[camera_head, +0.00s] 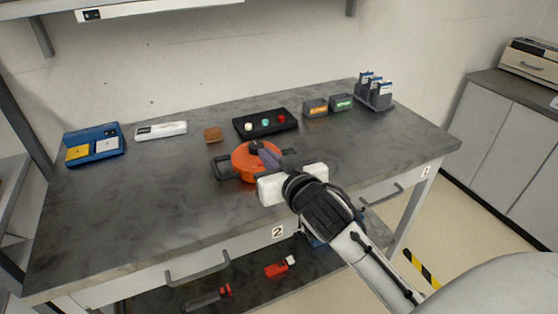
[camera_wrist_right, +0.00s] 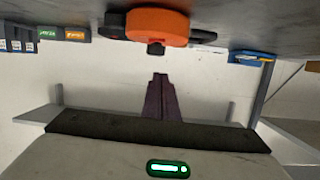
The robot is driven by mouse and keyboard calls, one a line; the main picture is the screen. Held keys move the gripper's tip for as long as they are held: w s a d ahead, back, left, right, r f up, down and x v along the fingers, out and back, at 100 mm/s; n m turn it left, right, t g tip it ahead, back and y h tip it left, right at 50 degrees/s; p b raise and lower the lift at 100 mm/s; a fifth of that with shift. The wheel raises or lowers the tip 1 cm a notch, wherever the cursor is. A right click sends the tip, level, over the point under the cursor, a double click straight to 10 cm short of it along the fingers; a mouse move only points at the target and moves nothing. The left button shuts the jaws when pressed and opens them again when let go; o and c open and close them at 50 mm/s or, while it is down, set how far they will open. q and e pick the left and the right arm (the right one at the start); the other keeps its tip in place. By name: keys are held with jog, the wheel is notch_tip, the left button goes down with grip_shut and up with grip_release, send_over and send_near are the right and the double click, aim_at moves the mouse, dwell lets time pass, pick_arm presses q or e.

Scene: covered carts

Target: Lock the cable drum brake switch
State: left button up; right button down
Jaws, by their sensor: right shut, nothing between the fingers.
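The orange cable drum (camera_head: 243,166) sits on the grey tabletop with dark parts at its sides. A dark knob (camera_head: 255,146), which looks like the brake switch, stands on its top. My right gripper (camera_head: 264,155) is shut and empty, its fingertips close to the knob in the head view. In the right wrist view the drum (camera_wrist_right: 157,25) appears upside down, with the knob (camera_wrist_right: 156,48) pointing toward my shut fingers (camera_wrist_right: 160,76). A gap shows between fingertips and knob there. I cannot tell the switch's setting. My left gripper is out of view.
Behind the drum are a black tray with coloured buttons (camera_head: 289,128), a brown block (camera_head: 213,135), a white device (camera_head: 160,131) and a blue tray (camera_head: 118,132). Small green and orange-labelled boxes (camera_head: 316,113) and a rack (camera_head: 379,105) stand back right. The front-left tabletop (camera_head: 130,210) is clear.

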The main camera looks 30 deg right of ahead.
jog(key=v, duration=0.6)
dwell(0.4)
jog(key=s+a+f+n+g+y, duration=0.25)
jog(key=s+f+g, duration=0.35)
jog(key=s+f, duration=0.55)
jog(key=s+a+f+n+g+y, duration=0.15)
jog(key=s+a+f+g, duration=0.35)
jog(key=s+f, duration=0.65)
jog(key=w+a+f+t, duration=0.2)
jog(key=f, duration=0.4)
jog(key=w+a+f+t+y, duration=0.1)
jog(key=w+a+f+t, duration=0.1)
jog(key=f, duration=0.3)
jog(key=shift+f+n+t, duration=0.3)
jog(key=shift+f, duration=0.1)
